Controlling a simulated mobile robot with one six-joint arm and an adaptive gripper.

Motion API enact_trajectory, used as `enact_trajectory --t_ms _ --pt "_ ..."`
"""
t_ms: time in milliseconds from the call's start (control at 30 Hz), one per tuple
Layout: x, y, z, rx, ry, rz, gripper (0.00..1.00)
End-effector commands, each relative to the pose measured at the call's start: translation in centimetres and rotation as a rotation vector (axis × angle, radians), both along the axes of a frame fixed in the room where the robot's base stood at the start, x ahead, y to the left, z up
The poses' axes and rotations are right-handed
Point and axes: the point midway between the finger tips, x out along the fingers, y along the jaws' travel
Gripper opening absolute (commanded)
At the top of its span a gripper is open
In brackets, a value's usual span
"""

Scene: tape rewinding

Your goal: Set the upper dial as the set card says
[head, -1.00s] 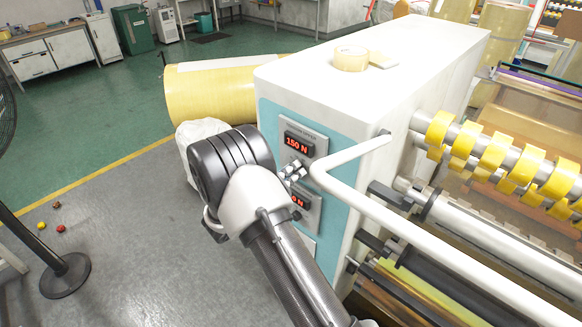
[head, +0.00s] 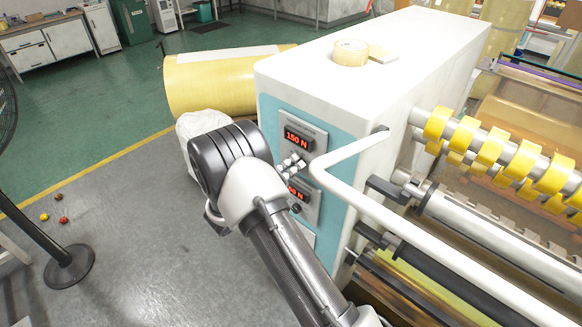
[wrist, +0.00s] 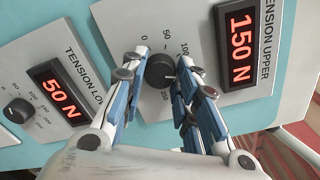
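The upper dial (wrist: 160,70) is a small black knob on the grey "TENSION UPPER" plate. Its red display (wrist: 240,47) reads 150 N, as it does in the head view (head: 299,139). My gripper (wrist: 169,63) has one blue-and-white finger on each side of this dial, tips close to the plate. The fingers stand apart and the gripper looks open; I cannot tell whether a pad touches the knob. In the head view my gripper (head: 292,164) is small at the machine face and hides the upper dial. I cannot make out a readable set card.
The lower tension display (wrist: 57,91) reads 50 N, with the lower dial (wrist: 17,111) beside it. A white bent rail (head: 350,158) runs close to the right of my gripper. A tape roll (head: 351,52) lies on top of the machine.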

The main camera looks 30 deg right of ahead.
Motion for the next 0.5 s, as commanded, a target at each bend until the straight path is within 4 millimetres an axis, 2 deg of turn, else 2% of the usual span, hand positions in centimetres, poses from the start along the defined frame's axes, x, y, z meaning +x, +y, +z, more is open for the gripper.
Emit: enact_trajectory --t_ms 267,500 --pt "-0.01 0.00 0.00 0.000 0.000 0.000 0.47" --pt "0.00 0.00 0.00 0.000 -0.001 0.000 0.48"
